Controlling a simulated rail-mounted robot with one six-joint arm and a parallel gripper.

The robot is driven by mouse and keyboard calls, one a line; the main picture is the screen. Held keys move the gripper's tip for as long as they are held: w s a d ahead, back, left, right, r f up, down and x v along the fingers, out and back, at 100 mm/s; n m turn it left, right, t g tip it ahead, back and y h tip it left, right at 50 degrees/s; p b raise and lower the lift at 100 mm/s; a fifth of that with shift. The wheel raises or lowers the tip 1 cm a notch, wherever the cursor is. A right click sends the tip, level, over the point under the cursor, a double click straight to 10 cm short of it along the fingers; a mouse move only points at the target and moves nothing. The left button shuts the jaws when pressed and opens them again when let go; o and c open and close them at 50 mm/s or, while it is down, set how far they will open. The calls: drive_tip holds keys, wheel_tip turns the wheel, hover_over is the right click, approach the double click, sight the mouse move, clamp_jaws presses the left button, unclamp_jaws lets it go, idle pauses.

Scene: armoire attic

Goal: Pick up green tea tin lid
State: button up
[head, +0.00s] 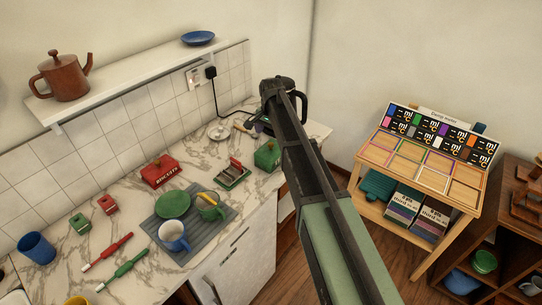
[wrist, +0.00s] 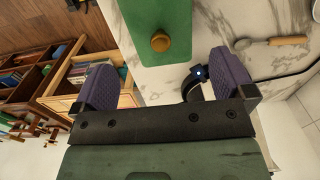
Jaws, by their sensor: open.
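The green tea tin (head: 266,158) stands on the marble counter near its front edge in the head view, with its green lid (head: 268,148) on top. In the wrist view the green lid (wrist: 178,22) is at the top middle, with a round brass-coloured knob (wrist: 160,42). My gripper (wrist: 165,72) is open and empty, its two purple-padded fingers spread wide. The knob lies between the lines of the fingers, beyond their tips in the picture. I cannot tell the height of the gap. In the head view my arm hides most of the gripper.
A metal tool with a wooden handle (wrist: 283,41) lies on the counter. A red tin (head: 160,172) and a small green rack (head: 232,174) stand left of the tea tin. A wooden stand (head: 362,203) is at the right.

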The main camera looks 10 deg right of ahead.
sight(271, 147)
wheel_tip(271, 147, down, 9)
drive_tip(key=b, duration=0.7)
drive_tip(key=shift+a+f+b, duration=0.1)
drive_tip(key=shift+f+b, duration=0.1)
drive_tip(key=shift+b, duration=0.2)
drive_tip(key=shift+r, duration=0.25)
drive_tip(key=c, duration=0.7)
drive_tip(key=shift+p, duration=0.3)
drive_tip(key=shift+c, duration=0.2)
drive_tip(key=shift+r, duration=0.15)
